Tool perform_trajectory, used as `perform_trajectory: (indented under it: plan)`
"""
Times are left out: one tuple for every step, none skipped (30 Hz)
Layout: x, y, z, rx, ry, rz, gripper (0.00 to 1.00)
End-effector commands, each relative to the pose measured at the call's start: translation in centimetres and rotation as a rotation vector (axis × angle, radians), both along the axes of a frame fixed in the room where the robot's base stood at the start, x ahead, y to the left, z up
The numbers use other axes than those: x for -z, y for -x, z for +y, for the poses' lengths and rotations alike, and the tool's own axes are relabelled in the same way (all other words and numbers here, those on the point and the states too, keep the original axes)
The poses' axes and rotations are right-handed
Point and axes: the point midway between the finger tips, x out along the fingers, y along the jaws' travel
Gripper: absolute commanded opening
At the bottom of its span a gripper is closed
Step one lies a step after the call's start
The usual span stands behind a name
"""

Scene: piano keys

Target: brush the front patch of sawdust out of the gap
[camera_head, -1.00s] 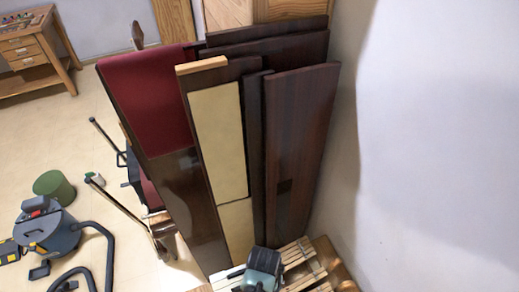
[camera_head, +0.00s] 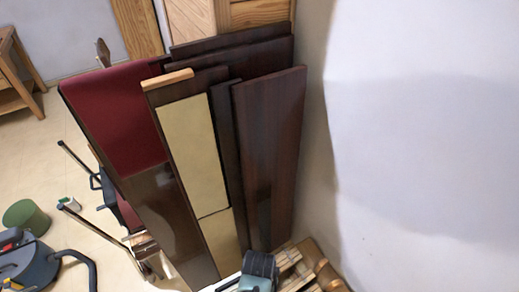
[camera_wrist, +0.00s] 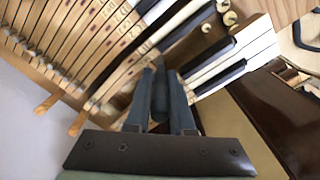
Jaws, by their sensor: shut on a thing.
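My gripper (camera_wrist: 161,72) points into the piano keys in the wrist view. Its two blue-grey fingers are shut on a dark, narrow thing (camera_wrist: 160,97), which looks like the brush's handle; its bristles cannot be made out. Pale wooden key levers (camera_wrist: 75,38) lie to the left of the fingers. White keys (camera_wrist: 228,65) with black keys (camera_wrist: 217,79) lie to the right. The gap seems to be around the fingertips and is mostly hidden by them. I cannot make out the sawdust patch. The keys (camera_head: 291,264) show only partly at the bottom of the head view, beside part of my arm.
Tall dark panels (camera_head: 268,150) lean behind the keys in the head view, with a dark red one (camera_head: 115,120) at left. A pale wall (camera_head: 430,130) is at right. A vacuum cleaner (camera_head: 30,262) and a green tub (camera_head: 25,215) stand on the left floor.

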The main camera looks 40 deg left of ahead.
Motion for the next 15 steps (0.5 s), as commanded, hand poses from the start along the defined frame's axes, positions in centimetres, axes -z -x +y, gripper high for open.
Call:
perform_trajectory:
  plan:
    - [-0.5,0.0,0.0,0.000,0.000,0.000,0.00]
    - [-0.7,0.0,0.0,0.000,0.000,0.000,0.00]
    - [-1.0,0.0,0.0,0.000,0.000,0.000,0.00]
    - [-1.2,0.0,0.0,0.000,0.000,0.000,0.00]
    - [-1.5,0.0,0.0,0.000,0.000,0.000,0.00]
    - [-1.8,0.0,0.0,0.000,0.000,0.000,0.00]
    - [-2.0,0.0,0.0,0.000,0.000,0.000,0.00]
    - [-2.2,0.0,0.0,0.000,0.000,0.000,0.00]
    - [-2.5,0.0,0.0,0.000,0.000,0.000,0.00]
    - [-2.7,0.0,0.0,0.000,0.000,0.000,0.00]
    - [-2.9,0.0,0.0,0.000,0.000,0.000,0.00]
    - [-3.2,0.0,0.0,0.000,0.000,0.000,0.00]
    - [-3.4,0.0,0.0,0.000,0.000,0.000,0.00]
    - [-3.6,0.0,0.0,0.000,0.000,0.000,0.00]
    - [-3.9,0.0,0.0,0.000,0.000,0.000,0.00]
